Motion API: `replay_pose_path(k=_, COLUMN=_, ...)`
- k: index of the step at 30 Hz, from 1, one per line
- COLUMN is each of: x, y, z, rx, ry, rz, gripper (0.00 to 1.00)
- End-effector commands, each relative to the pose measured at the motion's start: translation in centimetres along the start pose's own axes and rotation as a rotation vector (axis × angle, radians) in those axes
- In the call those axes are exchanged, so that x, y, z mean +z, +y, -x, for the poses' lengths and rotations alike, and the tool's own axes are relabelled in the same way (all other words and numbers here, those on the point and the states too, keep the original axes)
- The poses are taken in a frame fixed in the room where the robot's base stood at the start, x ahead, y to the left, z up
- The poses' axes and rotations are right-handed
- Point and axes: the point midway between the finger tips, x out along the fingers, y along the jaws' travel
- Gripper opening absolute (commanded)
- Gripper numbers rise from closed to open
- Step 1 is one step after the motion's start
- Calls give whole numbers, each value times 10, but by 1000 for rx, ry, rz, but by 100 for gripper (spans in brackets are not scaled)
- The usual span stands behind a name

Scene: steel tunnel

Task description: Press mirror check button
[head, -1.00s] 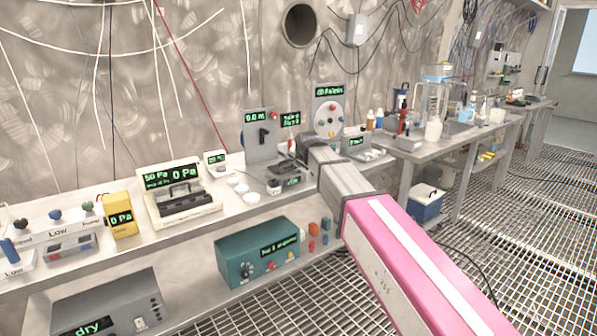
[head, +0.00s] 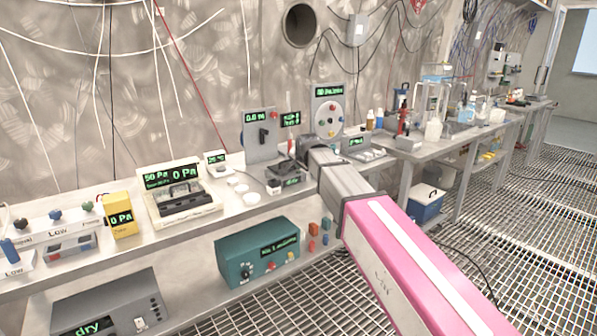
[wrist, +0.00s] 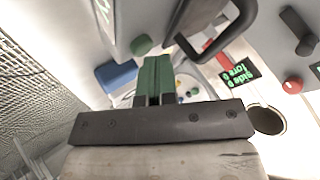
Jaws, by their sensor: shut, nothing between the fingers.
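My gripper (wrist: 155,75) shows in the wrist view with its two green fingers closed together and nothing between them. A green button (wrist: 142,45) on a grey box is just up and left of the fingertips, apparently apart from them. I cannot read any label that marks a mirror check button. A red button (wrist: 292,85) sits on a grey panel at the right, beside a dark lever (wrist: 298,30). In the head view that lever panel (head: 262,138) stands by the wall, left of a round-dial panel (head: 328,108). My arm hides the fingers there.
A dark handle (wrist: 222,38) and a small green-text display (wrist: 239,74) lie close right of the fingers. A teal box (head: 257,252) sits below the bench. A white gauge case (head: 181,192) and yellow meter (head: 120,215) stand farther left.

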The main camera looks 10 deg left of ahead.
Motion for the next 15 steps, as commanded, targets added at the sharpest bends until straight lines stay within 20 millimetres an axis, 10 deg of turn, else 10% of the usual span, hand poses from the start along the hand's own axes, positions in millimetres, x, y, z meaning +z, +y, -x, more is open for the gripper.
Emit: replay_pose_path(k=15, x=-8, y=-8, z=11, rx=1, ry=-1, rz=0, gripper=0)
